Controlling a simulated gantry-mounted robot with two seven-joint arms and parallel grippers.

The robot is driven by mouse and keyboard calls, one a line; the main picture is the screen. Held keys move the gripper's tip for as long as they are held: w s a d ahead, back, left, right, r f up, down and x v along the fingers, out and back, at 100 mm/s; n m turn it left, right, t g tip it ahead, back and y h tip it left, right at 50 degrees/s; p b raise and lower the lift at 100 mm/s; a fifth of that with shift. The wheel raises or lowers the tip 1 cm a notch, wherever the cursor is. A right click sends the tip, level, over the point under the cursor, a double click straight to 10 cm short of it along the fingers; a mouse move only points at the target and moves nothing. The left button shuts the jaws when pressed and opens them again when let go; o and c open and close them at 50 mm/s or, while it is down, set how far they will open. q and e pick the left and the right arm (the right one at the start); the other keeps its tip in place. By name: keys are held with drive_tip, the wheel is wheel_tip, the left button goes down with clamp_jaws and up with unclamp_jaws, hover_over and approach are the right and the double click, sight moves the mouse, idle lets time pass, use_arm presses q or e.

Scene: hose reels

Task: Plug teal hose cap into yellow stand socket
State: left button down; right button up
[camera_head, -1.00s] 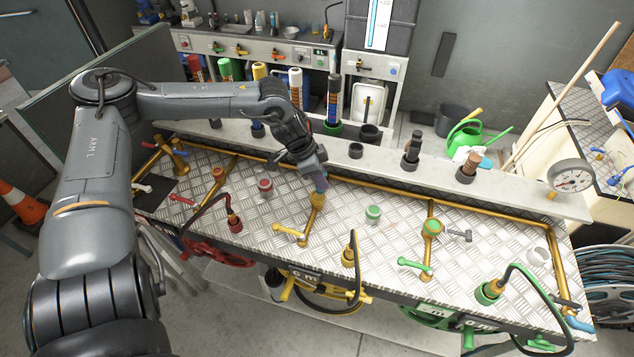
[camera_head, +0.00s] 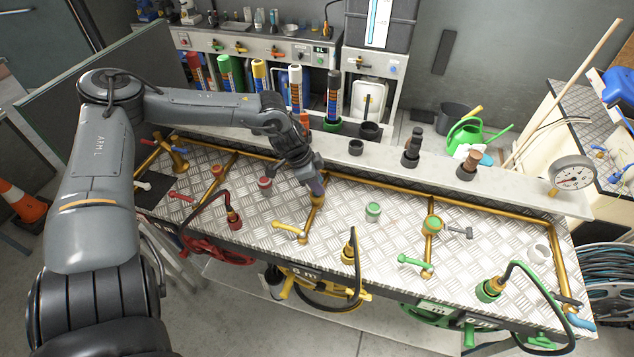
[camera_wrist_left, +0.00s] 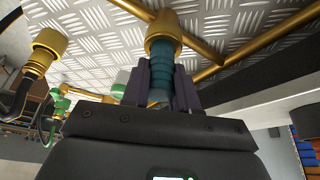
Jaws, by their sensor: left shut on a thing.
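The teal hose cap (camera_wrist_left: 160,78) is a ribbed teal piece between my left gripper's two purple fingers in the left wrist view. My left gripper (camera_head: 316,190) is shut on it and sits directly over the yellow stand socket (camera_head: 316,200) in the head view. In the left wrist view the cap's far end meets the mouth of the yellow socket (camera_wrist_left: 164,36); how deep it sits inside is hidden. In the head view the fingers hide the cap. My right gripper is not in view.
A yellow valve handle (camera_head: 288,229) is just left of the stand. A red cap (camera_head: 265,184) and a green cap (camera_head: 373,211) stand on the plate at either side. A yellow hose connector (camera_head: 349,252) is near the front edge. A raised ledge (camera_head: 385,168) runs behind.

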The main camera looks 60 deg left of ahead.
use_arm(q)
drive_tip(key=shift+f, duration=0.15)
drive_tip(key=c, duration=0.9)
unclamp_jaws()
drive_tip(key=shift+o, duration=0.2)
